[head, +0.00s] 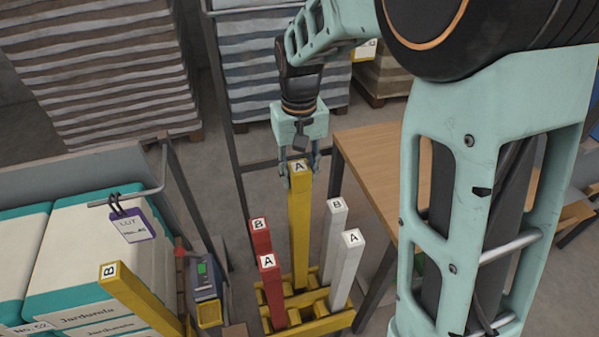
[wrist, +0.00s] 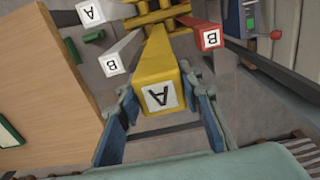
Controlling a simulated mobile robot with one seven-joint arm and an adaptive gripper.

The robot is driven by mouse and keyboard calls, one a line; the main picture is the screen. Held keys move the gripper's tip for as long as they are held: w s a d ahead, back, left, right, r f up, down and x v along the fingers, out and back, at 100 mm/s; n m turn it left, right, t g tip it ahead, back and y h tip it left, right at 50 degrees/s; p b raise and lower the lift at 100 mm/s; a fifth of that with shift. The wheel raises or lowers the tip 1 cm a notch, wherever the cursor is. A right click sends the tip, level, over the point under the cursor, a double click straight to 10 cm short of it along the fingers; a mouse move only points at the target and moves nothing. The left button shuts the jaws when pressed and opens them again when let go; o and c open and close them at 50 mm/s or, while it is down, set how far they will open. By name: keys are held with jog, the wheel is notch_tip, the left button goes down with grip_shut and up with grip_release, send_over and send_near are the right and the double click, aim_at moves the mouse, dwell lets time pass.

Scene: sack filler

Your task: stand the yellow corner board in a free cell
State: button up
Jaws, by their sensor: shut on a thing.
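My gripper (head: 300,172) is shut on the top of a tall yellow corner board marked A (head: 299,225), which hangs upright. In the wrist view the gripper (wrist: 166,98) has a finger on each side of the yellow board (wrist: 158,70). Its lower end is at the back of the yellow cell rack (head: 335,321); I cannot tell whether it is inside a cell or just above. Red boards B (head: 260,237) and A (head: 272,295) stand in the left cells, white boards B (head: 335,235) and A (head: 346,270) in the right ones.
Another yellow board marked B (head: 140,300) leans at the lower left, by teal-and-white sacks (head: 90,270). A wooden table (head: 378,170) stands right of the rack. A dark post (head: 226,120) and a small device (head: 205,285) are to its left.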

aim_at(299, 218)
jog(key=shift+f, duration=0.15)
jog(key=shift+f+b, duration=1.05)
jog(key=shift+f, duration=0.65)
jog(key=shift+f+b, duration=1.05)
jog(key=shift+f, duration=0.45)
jog(key=shift+f+b, duration=2.55)
jog(key=shift+f, duration=1.25)
jog(key=shift+f+b, duration=0.8)
jog(key=shift+f, duration=0.4)
